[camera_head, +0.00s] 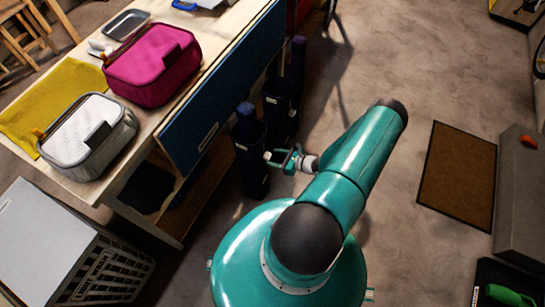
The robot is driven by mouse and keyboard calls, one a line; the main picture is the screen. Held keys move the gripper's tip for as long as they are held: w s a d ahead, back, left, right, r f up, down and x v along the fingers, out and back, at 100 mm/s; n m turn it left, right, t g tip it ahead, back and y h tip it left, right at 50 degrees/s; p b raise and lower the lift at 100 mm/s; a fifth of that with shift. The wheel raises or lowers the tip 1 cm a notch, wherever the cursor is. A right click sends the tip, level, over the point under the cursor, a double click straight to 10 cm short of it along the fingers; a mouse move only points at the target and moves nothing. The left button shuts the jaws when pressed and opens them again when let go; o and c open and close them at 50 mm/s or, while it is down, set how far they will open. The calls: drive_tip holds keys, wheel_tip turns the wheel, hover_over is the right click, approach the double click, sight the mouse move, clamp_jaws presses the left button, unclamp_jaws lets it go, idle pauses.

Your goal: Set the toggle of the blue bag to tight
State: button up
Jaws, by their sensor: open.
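A tall, narrow, dark navy bag (249,157) stands upright on the floor beside the workbench, with a rolled purple-blue thing rising from its top. I take it for the blue bag, but a similar dark bag (279,100) stands just behind it. I cannot make out the toggle or its setting on either one. My gripper (272,158) is open and empty, its fingers pointing left at the upper part of the nearer bag. I cannot tell whether they touch it.
The workbench (215,28) has a blue front panel (212,117) and carries a magenta case (152,68), a grey case (88,135) and a yellow cloth (62,92). A white basket (105,272) stands lower left. Open floor and a brown mat (457,175) lie right.

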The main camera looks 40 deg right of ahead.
sight(263, 146)
drive_tip(key=shift+x, duration=1)
clamp_jaws()
drive_tip(key=shift+r, duration=3.75)
unclamp_jaws()
